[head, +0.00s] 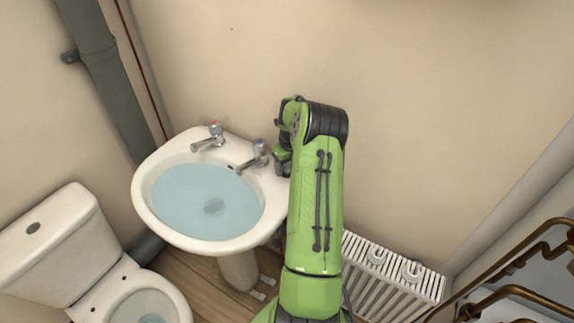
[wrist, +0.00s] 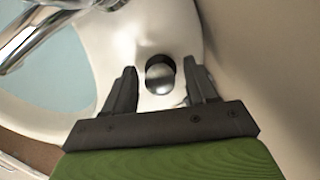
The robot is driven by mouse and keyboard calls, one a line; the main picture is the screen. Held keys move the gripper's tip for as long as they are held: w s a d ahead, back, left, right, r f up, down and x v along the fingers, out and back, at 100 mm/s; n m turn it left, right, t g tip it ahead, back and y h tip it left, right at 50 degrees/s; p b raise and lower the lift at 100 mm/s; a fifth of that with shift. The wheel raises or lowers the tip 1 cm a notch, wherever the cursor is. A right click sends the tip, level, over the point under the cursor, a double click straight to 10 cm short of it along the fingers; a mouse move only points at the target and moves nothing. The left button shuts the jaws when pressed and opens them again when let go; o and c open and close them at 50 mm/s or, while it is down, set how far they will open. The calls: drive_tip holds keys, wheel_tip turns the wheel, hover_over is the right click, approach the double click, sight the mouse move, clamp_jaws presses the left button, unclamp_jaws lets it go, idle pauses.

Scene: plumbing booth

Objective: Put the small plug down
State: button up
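The small plug (wrist: 160,78) shows in the wrist view as a rounded, shiny metal piece with a dark edge. It rests on the white rim of the basin (wrist: 125,45), near a tap. My gripper (wrist: 163,67) is open, with one dark finger on each side of the plug. A gap shows between each finger and the plug. In the head view my arm hides the plug, and the gripper is mostly hidden at the basin's right end.
A toilet (head: 55,245) is at left, a radiator (head: 395,280) and copper pipes (head: 510,290) at right.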

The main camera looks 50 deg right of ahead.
drive_tip(key=shift+r, duration=0.1)
wheel_tip(320, 180, up, 12)
drive_tip(key=s+p, duration=0.2)
drive_tip(key=w+a+r+n+h, duration=0.1)
drive_tip(key=a+r+n, duration=0.6)
drive_tip(key=a+n, duration=0.3)
drive_tip(key=w+a+r+n+h, duration=0.1)
drive_tip(key=a+r+n, duration=0.65)
drive_tip(key=a, duration=0.55)
drive_tip(key=s+a+n+t+y, duration=0.2)
drive_tip(key=s+a+n+t, duration=0.1)
drive_tip(key=s+a+n, duration=1.4)
drive_tip(key=n, duration=0.5)
drive_tip(key=shift+f+t+y, duration=0.25)
drive_tip(key=shift+t+y, duration=0.05)
drive_tip(key=shift+t, duration=0.1)
